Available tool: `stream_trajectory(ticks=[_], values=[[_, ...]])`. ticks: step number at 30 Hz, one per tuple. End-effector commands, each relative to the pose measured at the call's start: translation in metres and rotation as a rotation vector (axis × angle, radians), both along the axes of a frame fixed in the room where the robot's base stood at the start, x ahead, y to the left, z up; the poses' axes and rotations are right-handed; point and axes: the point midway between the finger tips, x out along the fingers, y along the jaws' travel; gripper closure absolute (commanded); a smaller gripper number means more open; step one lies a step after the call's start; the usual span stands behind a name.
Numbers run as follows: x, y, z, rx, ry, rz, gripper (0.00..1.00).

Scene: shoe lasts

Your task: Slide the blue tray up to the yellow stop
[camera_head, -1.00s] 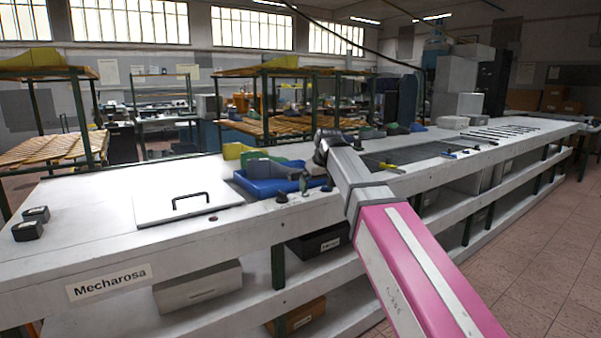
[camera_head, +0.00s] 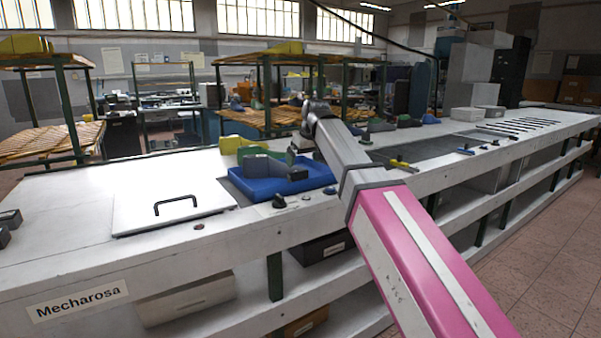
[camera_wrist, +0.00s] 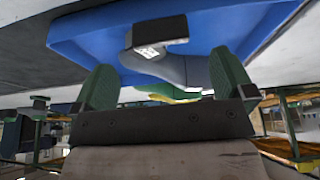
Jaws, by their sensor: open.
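The blue tray (camera_head: 262,192) lies on the long white bench, left of my arm in the head view. A grey-blue shoe last (camera_head: 262,166) sits in it. In the wrist view the tray (camera_wrist: 85,40) fills the top, with a grey shape with a dark end (camera_wrist: 160,42) at it. My gripper (camera_wrist: 163,66) is open, its two green-padded fingers apart near the tray; contact cannot be told. In the head view the fingers cannot be made out clearly. No yellow stop can be identified for certain; a yellow piece (camera_head: 402,165) lies on the bench right of my arm.
A white lid with a black handle (camera_head: 172,208) lies left of the tray. A yellow-green last (camera_head: 234,144) stands behind it. Small dark knobs (camera_head: 279,201) are at the bench's front edge. Several dark lasts (camera_head: 382,126) stand along the back. Slim tools (camera_head: 466,151) lie to the right.

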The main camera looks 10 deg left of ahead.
Motion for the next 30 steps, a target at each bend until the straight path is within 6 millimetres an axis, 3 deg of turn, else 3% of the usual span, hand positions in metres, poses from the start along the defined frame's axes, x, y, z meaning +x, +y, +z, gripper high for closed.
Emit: stream_trajectory(ticks=[10,24,25,26,30], values=[[0.013,0.013,-0.045,-0.001,0.001,0.0,0.0],[0.016,0.016,-0.055,0.0,-0.001,0.0,0.0],[0.016,0.016,-0.055,0.0,-0.001,0.0,0.03],[0.016,0.016,-0.055,0.0,-0.001,0.0,0.13],[0.016,0.016,-0.054,0.001,-0.001,0.0,0.59]])
